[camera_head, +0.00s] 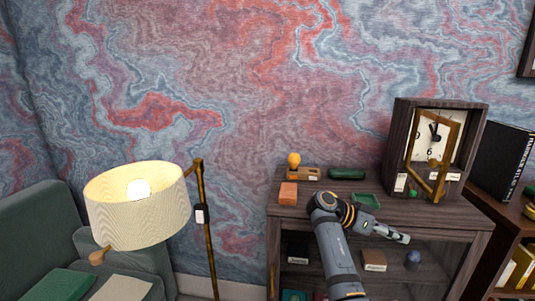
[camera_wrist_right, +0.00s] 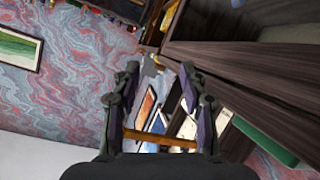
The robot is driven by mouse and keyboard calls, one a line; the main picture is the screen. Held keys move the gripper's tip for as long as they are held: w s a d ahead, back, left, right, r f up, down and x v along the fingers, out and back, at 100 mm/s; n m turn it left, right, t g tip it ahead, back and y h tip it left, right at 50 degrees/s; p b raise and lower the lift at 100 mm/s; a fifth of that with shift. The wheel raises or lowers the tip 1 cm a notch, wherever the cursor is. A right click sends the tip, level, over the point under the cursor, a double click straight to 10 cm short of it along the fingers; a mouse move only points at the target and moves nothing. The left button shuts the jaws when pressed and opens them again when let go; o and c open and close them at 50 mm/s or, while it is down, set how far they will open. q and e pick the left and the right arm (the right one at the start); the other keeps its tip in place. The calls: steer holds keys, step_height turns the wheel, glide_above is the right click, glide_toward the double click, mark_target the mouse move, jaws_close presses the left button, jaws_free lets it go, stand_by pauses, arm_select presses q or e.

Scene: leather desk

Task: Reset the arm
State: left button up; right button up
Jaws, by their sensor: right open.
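My right arm (camera_head: 337,250) rises from the lower middle of the head view, bends at its elbow and reaches right. My right gripper (camera_head: 403,238) hangs in front of the dark wooden cabinet's top edge. In the right wrist view the two fingers of the gripper (camera_wrist_right: 160,72) stand apart, and no object shows held between them. Behind the fingers, blurred books or cards (camera_wrist_right: 163,115) and dark wood show. My left gripper is in neither view.
The cabinet (camera_head: 385,215) holds an orange block (camera_head: 288,193), a green dish (camera_head: 366,201), a dark green object (camera_head: 347,174) and a boxed clock (camera_head: 394,150). A lit lamp (camera_head: 140,215) and green armchair (camera_head: 40,235) stand left. Books (camera_head: 503,160) stand right.

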steer(key=s+f+n+t+y, duration=0.1)
steer(key=s+f+n+y, duration=0.15)
steer(key=s+f, duration=0.4)
steer(key=s+f+n+t+y, duration=0.1)
steer(key=s+f+n+y, duration=0.15)
steer(key=f, duration=0.65)
steer(key=s+f+n+t+y, duration=0.1)
steer(key=s+f+n, duration=0.2)
steer(key=s+f, duration=0.3)
steer(key=s+a+f+n+t+y, duration=0.2)
steer(key=s+a+n+y, duration=0.5)
steer(key=s+a, duration=0.55)
steer(key=s+d+f+g, duration=0.1)
steer(key=d+f, duration=0.1)
steer(key=f, duration=1.1)
steer(key=s+d+f, duration=0.2)
steer(key=f, duration=1)
steer(key=s+d+f+g, duration=0.1)
steer(key=s+f, duration=1.7)
steer(key=s, duration=0.1)
steer(key=shift+d+g, duration=0.2)
steer(key=shift+g, duration=0.1)
